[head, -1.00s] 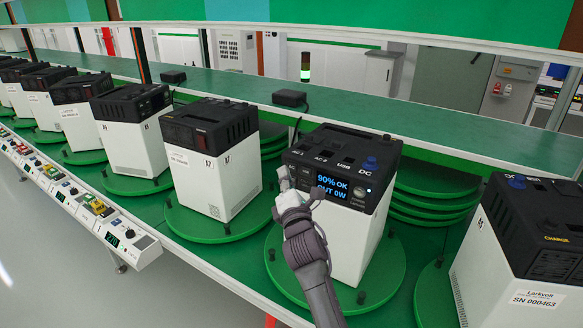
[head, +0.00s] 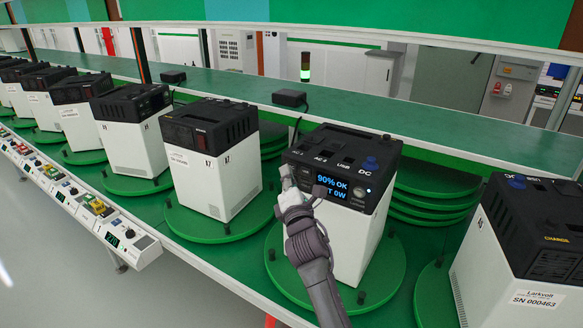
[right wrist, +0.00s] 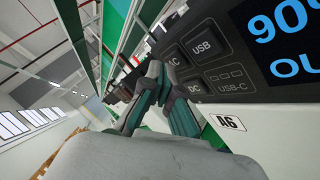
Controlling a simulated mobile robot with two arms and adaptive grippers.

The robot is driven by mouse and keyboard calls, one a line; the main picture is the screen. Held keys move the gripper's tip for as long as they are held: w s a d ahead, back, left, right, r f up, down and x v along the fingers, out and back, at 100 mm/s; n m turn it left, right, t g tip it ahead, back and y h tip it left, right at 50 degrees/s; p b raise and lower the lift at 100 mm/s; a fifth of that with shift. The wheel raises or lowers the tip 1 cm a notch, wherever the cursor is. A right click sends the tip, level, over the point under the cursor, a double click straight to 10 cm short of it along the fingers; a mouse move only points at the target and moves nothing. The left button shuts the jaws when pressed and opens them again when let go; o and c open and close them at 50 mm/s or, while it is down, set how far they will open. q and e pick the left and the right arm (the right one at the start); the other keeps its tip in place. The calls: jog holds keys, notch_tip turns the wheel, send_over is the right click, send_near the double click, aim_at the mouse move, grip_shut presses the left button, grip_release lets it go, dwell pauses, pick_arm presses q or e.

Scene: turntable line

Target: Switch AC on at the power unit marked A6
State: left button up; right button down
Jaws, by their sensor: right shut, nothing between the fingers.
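The power unit marked A6 (head: 362,235) is a white box with a black top, standing on a green round turntable. Its label (right wrist: 229,122) shows in the right wrist view. Its lit display (head: 331,188) reads 90% OK with a 0W output line below. The right wrist view shows the AC button (right wrist: 171,60), partly covered by my fingers, beside the USB button (right wrist: 204,46), DC button (right wrist: 195,88) and USB-C button (right wrist: 231,84). My right gripper (head: 287,173) is shut and empty at the left of this front panel; I cannot tell whether it touches the AC button.
Another unit (head: 215,165) stands on its turntable to the left, and one labelled SN 000463 (head: 520,262) stands at the right. A green shelf (head: 440,135) runs behind, carrying a small black box (head: 289,98). A row of small control boxes (head: 128,243) lines the front edge.

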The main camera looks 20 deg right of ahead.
jog(key=shift+w+d, duration=0.2)
jog(key=shift+d, duration=0.05)
dwell(0.9)
jog(key=shift+a, duration=0.1)
jog(key=shift+s+a, duration=0.5)
jog(key=shift+s+a, duration=0.8)
jog(key=shift+a, duration=0.2)
jog(key=shift+s+a, duration=0.75)
jog(key=shift+a, duration=0.25)
jog(key=shift+a, duration=0.1)
